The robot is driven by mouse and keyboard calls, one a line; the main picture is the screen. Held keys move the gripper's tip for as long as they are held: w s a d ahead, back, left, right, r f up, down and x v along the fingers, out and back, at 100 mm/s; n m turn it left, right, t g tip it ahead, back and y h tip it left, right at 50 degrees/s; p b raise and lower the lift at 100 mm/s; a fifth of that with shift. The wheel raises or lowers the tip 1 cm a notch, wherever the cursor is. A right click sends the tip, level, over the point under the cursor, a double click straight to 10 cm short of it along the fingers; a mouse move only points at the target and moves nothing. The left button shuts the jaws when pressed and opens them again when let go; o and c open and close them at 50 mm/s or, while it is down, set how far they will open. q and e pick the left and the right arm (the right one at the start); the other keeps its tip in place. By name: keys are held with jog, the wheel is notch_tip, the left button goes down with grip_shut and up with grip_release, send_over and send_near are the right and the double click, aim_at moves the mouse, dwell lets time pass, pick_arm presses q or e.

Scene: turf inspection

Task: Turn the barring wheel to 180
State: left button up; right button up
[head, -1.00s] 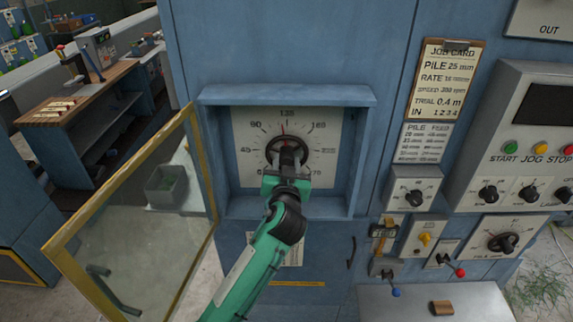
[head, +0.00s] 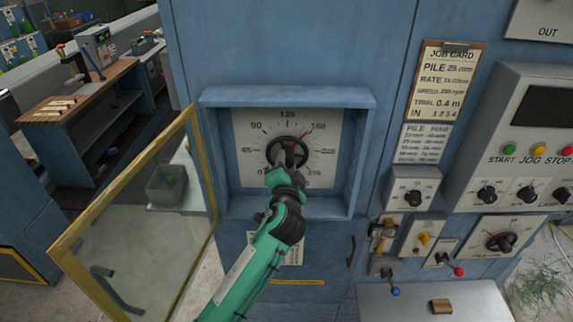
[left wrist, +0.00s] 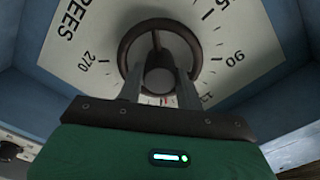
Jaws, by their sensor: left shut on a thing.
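The barring wheel (head: 287,150) is a dark round handwheel in front of a white degree dial (head: 245,170), set in a blue recess. In the head view its red pointer (head: 306,134) points up and right, close to the 180 mark. My left gripper (head: 288,160) is shut on the wheel's hub and spoke area, reaching in from below. In the left wrist view its fingers (left wrist: 160,78) straddle the hub of the dark wheel (left wrist: 127,45). The 180 label is hidden there behind the gripper. My right gripper is out of view.
A yellow-framed clear door (head: 62,245) stands open left of the recess (head: 365,150). A job card (head: 443,80) and control panels with knobs, a lever and START, JOG, STOP buttons (head: 539,150) are to the right. A workbench (head: 75,100) stands far left.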

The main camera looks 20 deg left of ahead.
pick_arm(q)
jog(key=shift+m, duration=0.7)
jog(key=o, duration=1)
jog(key=shift+s, duration=0.1)
jog(key=shift+s+d+f, duration=0.15)
jog(key=shift+s, duration=0.1)
jog(key=b+v, duration=0.6)
jog(key=v, duration=0.7)
jog(key=shift+r, duration=0.2)
